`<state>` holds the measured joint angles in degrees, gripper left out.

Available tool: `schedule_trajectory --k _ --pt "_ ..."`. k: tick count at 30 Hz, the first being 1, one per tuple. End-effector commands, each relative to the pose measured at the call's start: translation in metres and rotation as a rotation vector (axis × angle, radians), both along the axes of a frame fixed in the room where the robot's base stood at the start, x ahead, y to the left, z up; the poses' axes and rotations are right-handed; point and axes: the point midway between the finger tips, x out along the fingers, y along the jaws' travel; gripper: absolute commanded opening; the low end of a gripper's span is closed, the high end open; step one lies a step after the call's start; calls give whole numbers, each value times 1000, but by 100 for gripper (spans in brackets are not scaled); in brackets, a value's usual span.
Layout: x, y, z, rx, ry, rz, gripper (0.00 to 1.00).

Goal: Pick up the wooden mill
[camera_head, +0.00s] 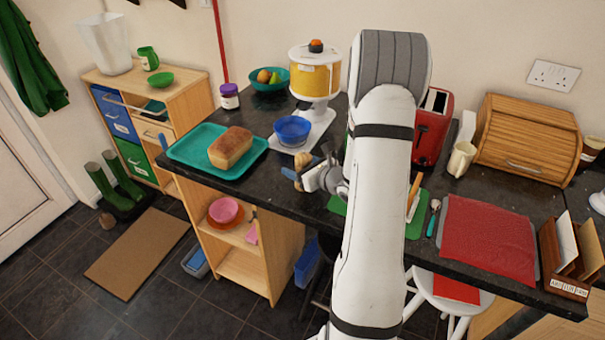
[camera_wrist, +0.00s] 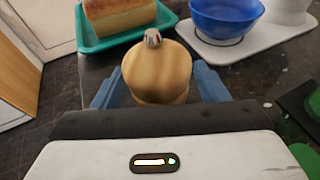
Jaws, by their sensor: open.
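The wooden mill (camera_wrist: 157,66) stands on the dark counter in the wrist view, a rounded tan body with a small silver knob on top. My gripper (camera_wrist: 157,86) is open, with a blue finger on each side of the mill. I cannot tell whether the fingers touch it; the mill's lower part is hidden behind my gripper's body. In the head view the mill (camera_head: 303,159) is small and partly covered by my gripper (camera_head: 297,175) near the counter's front edge.
A teal tray (camera_head: 185,151) with a bread loaf (camera_head: 230,147) lies to the left. A blue bowl (camera_head: 292,130) sits behind the mill on the white base of a yellow-and-white appliance (camera_head: 315,78). A green board (camera_head: 415,223) lies to the right. The counter's front edge is close.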

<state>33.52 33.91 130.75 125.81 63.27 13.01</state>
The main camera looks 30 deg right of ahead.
Motion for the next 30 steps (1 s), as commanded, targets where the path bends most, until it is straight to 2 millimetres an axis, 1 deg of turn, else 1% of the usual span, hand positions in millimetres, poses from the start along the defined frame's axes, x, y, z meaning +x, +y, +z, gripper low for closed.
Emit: schedule_trajectory --k 3,8,27,30 --pt "4 0 -1 0 0 -1 67" --pt "3 0 -2 -1 0 -2 67" --pt "3 -1 -1 -1 0 -3 15" --pt "3 -1 -1 -1 -1 -3 15"
